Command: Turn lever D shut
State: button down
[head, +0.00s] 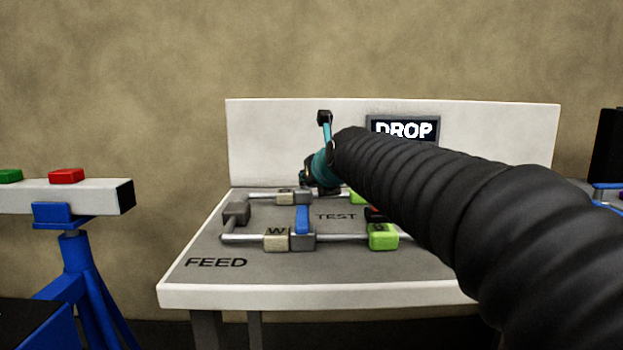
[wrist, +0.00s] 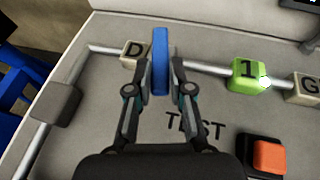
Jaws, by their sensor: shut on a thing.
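The blue lever D (wrist: 160,50) stands beside the beige block marked D (wrist: 133,52) in the wrist view. The lever lies across the grey pipe. My gripper (wrist: 161,68) is shut on this lever, with one finger against each side. In the head view, the block marked D (head: 285,196) shows at the back pipe, but the lever and my fingertips are hidden by the wrist and arm.
A second blue lever (head: 302,218) stands by the block marked W (head: 276,239) on the front pipe. Green blocks (head: 383,236) sit on the pipes. An orange button (wrist: 268,156) is right of TEST. A screen (head: 403,129) reads DROP.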

jog(key=c, duration=1)
grip_release()
jog(key=shift+d, duration=0.1)
jog(key=shift+c, duration=0.2)
jog(key=v, duration=1.2)
